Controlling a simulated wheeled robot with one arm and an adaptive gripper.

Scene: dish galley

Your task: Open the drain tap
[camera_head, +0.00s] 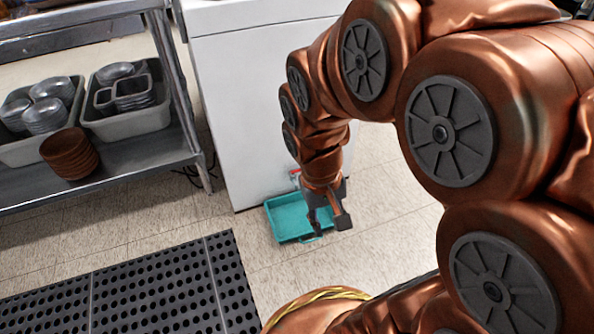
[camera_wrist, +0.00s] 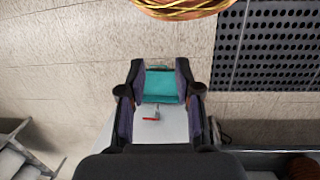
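The drain tap shows as a small red handle on a pale metal stem in the wrist view (camera_wrist: 151,118), low on the front of the white cabinet (camera_head: 255,100). In the head view only a bit of its red (camera_head: 294,172) shows beside my arm. A teal tray (camera_head: 287,216) lies on the floor below it, also in the wrist view (camera_wrist: 160,84). My gripper (camera_head: 328,220) points down over the tray's right part. In the wrist view my gripper (camera_wrist: 159,68) is open, fingers apart with nothing between them, and not touching the tap.
A steel shelf unit (camera_head: 130,158) at left holds grey tubs (camera_head: 135,122) of metal pans and a stack of brown bowls (camera_head: 70,155). A black perforated mat (camera_head: 165,290) lies on the floor in front. Tiled floor right of the tray is clear.

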